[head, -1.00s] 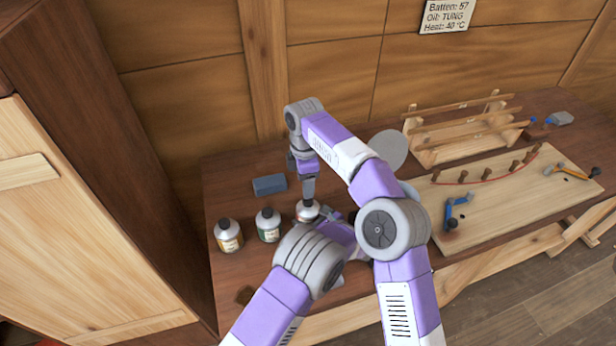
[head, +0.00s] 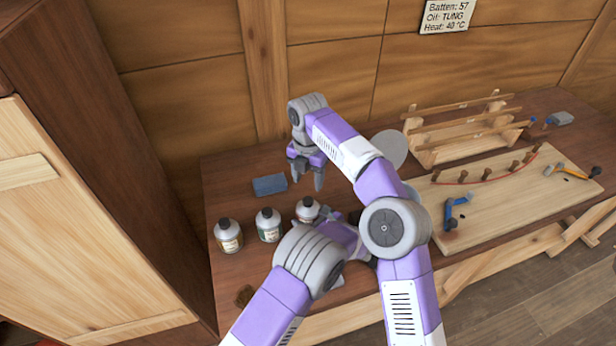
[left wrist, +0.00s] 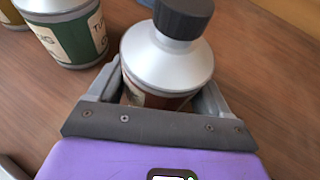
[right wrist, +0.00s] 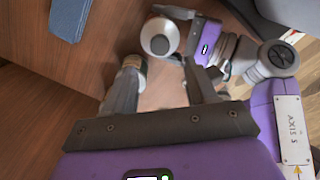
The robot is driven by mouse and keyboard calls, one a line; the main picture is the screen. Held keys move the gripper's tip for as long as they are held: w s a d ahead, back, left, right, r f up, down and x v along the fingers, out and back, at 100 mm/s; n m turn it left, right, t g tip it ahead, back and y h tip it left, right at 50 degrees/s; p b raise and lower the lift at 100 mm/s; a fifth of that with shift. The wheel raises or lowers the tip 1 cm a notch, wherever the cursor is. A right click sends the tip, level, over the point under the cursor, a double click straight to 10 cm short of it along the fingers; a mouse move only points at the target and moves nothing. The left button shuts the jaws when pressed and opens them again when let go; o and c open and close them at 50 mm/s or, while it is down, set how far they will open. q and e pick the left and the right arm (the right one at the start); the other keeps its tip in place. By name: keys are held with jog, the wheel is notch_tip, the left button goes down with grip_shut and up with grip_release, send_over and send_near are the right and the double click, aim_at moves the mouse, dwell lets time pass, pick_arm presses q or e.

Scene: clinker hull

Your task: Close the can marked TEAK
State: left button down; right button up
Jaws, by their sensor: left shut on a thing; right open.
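A silver can with a dark cap (head: 307,203) stands upright on the bench. In the left wrist view this can (left wrist: 165,62) has its cap (left wrist: 183,18) on its neck; its reddish label is mostly hidden, so its name cannot be read. My left gripper (left wrist: 162,98) is shut around its body. My right gripper (head: 306,182) is open and empty above the can. In the right wrist view the capped can (right wrist: 160,38) shows beyond the open fingers (right wrist: 162,70), apart from them.
A green-labelled can (head: 268,225) and an amber-labelled can (head: 228,236) stand to the left, both capped. A blue block (head: 269,185) lies behind them. A wooden rack (head: 465,130) and a pale board (head: 500,195) with pegs and clamps fill the right.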

aim_at(308, 200)
jog(key=shift+f, duration=4)
grip_shut()
jog(key=m, duration=2.6)
